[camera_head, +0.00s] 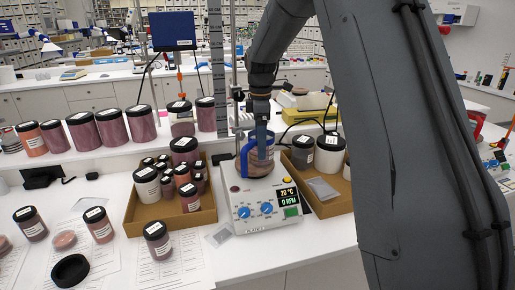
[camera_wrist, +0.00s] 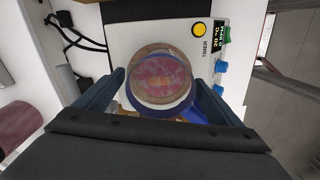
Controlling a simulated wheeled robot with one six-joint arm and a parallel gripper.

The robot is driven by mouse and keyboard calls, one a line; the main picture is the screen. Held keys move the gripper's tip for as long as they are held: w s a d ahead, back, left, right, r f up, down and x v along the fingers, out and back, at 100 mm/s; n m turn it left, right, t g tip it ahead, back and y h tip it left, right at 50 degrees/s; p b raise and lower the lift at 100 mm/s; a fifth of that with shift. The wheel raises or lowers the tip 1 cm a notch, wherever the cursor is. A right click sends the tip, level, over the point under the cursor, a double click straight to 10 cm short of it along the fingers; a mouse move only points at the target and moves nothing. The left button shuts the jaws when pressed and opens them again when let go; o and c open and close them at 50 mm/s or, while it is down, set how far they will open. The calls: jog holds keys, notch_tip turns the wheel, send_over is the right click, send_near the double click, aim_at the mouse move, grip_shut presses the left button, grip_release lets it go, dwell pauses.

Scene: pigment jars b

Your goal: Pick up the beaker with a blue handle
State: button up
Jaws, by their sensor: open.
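The beaker (camera_head: 261,160) holds a pinkish content and stands on the white hotplate stirrer (camera_head: 240,208) in the head view. Its blue handle (camera_head: 244,157) is on the left side there. In the wrist view I look down into the round beaker (camera_wrist: 161,78), and blue shows along its lower edge. My gripper (camera_head: 262,135) points down at the beaker in the head view. In the wrist view my gripper (camera_wrist: 162,90) is open, with one finger on each side of the beaker. I cannot tell whether either finger touches it.
A cardboard tray of jars (camera_head: 150,212) stands left of the stirrer, and another tray (camera_head: 330,208) stands right. A row of large jars (camera_head: 112,127) lines the shelf behind. A tall ruler stand (camera_head: 217,70) rises behind the stirrer.

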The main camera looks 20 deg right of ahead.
jog(key=shift+f+p, duration=0.3)
jog(key=shift+f, duration=0.9)
